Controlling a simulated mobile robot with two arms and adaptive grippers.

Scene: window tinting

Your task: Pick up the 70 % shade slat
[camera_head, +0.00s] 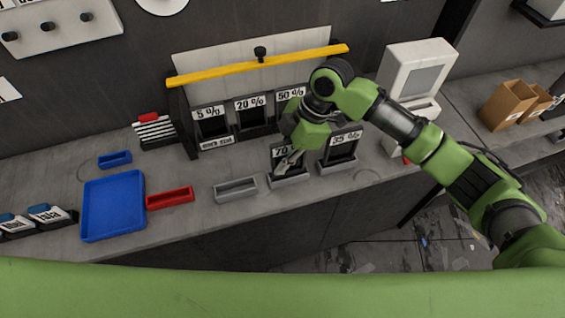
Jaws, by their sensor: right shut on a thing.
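The 70 % shade slat (277,166) is a dark panel standing in its small grey holder (290,182) near the front of the counter, under a label that reads 70. My right gripper (287,164) comes down in front of it and is shut on it. The fingers and wrist cover part of the slat and its label, so the exact grip is hard to see. The slat looks upright and still inside the holder. My left gripper is not in view.
Neighbouring holders marked 5 %, 20 % and 50 % (289,95) stand behind, under a yellow bar (255,66). Another holder (340,163) is close on the right. A grey tray (236,190), red tray (170,198) and blue tray (113,205) lie left.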

